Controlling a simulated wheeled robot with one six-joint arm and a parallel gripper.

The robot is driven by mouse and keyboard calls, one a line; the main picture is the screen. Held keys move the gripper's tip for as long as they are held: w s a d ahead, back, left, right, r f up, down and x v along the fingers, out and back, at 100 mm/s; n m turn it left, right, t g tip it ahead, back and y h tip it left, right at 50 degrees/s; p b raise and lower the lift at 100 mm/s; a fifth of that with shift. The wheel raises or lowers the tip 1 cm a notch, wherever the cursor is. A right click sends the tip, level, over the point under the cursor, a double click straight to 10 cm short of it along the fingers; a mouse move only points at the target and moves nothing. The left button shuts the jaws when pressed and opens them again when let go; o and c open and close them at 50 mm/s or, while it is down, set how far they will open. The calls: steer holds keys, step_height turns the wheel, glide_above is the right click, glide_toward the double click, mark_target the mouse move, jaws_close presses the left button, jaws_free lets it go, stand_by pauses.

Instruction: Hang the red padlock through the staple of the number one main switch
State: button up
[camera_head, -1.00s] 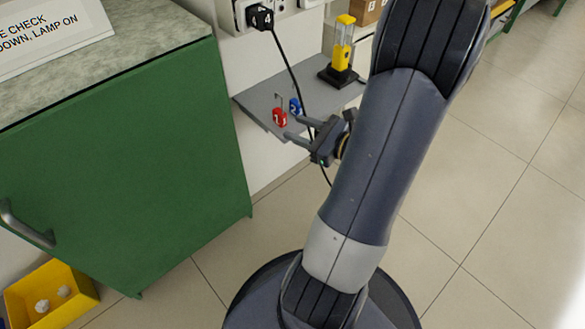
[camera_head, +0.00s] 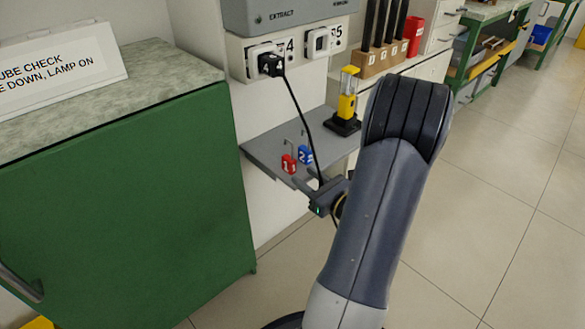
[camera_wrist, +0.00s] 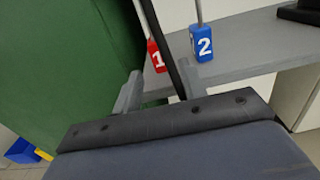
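The red padlock (camera_head: 289,164), marked 1, stands on a grey shelf (camera_head: 262,150). The blue padlock (camera_head: 305,154), marked 2, stands close to its right. In the wrist view the red padlock (camera_wrist: 155,56) is partly hidden behind a black cable, and the blue padlock (camera_wrist: 203,44) shows clearly. My gripper (camera_head: 309,186) is at the front edge of the shelf, pointing toward the padlocks.
A black cable (camera_head: 299,112) hangs from a plug (camera_head: 270,64) in the wall socket marked 4 and passes just beside the padlocks. A yellow lamp (camera_head: 347,103) on a black base stands at the shelf's back right. A green cabinet (camera_head: 120,200) stands left.

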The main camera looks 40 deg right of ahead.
mark_target(293, 160)
steer(key=shift+w+a, duration=0.15)
steer(key=shift+w, duration=1.4)
steer(key=shift+w+a, duration=0.1)
steer(key=shift+w, duration=1.4)
jaws_close()
steer(key=shift+r+p, duration=0.95)
steer(key=shift+r, duration=0.6)
